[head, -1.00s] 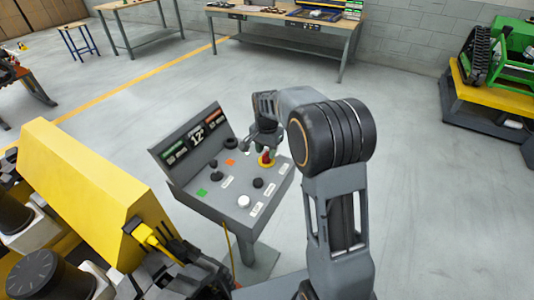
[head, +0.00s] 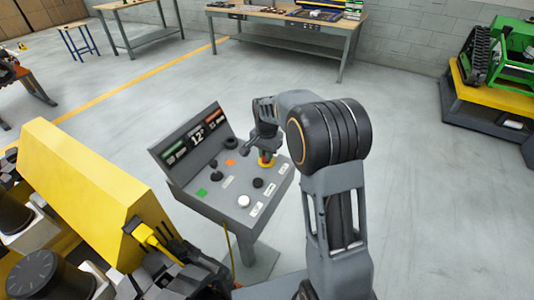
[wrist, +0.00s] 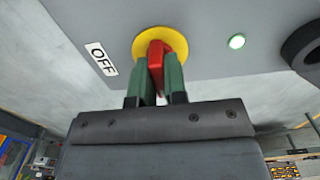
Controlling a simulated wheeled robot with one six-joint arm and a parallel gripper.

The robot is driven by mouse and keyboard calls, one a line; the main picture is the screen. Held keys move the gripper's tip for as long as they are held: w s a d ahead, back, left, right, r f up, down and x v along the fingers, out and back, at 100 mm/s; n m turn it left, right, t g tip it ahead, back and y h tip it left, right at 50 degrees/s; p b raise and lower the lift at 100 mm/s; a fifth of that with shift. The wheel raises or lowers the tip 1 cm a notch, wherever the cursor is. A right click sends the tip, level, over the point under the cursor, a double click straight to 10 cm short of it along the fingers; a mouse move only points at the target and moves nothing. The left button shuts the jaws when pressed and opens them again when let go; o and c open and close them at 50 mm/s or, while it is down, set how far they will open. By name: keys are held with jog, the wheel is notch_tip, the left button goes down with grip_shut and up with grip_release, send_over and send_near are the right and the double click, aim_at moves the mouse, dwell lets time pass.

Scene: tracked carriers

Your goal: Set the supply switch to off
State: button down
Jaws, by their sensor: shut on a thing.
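The supply switch is a red handle (wrist: 156,56) on a round yellow plate (wrist: 182,40) on the grey control panel. An OFF label (wrist: 101,59) lies to the left of the plate in the wrist view. My gripper (wrist: 157,85) has its two green-tipped fingers on either side of the red handle, shut on it. In the head view, my gripper (head: 264,155) is over the right part of the panel (head: 215,205), with the yellow plate (head: 264,165) partly showing beneath it. The fingers hide part of the handle.
Black knobs (head: 258,183), a white button (head: 243,201) and green and orange markers share the panel. A raised display (head: 195,140) stands at its back. A yellow machine (head: 90,185) is close on the left.

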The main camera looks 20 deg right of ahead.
jog(key=shift+n, duration=0.3)
jog(key=n, duration=0.8)
jog(key=shift+n, duration=0.3)
jog(key=n, duration=0.4)
jog(key=shift+p, duration=0.3)
jog(key=shift+n, duration=2.2)
jog(key=shift+r, duration=0.1)
jog(key=c, duration=1.2)
grip_release()
jog(key=shift+o, duration=0.2)
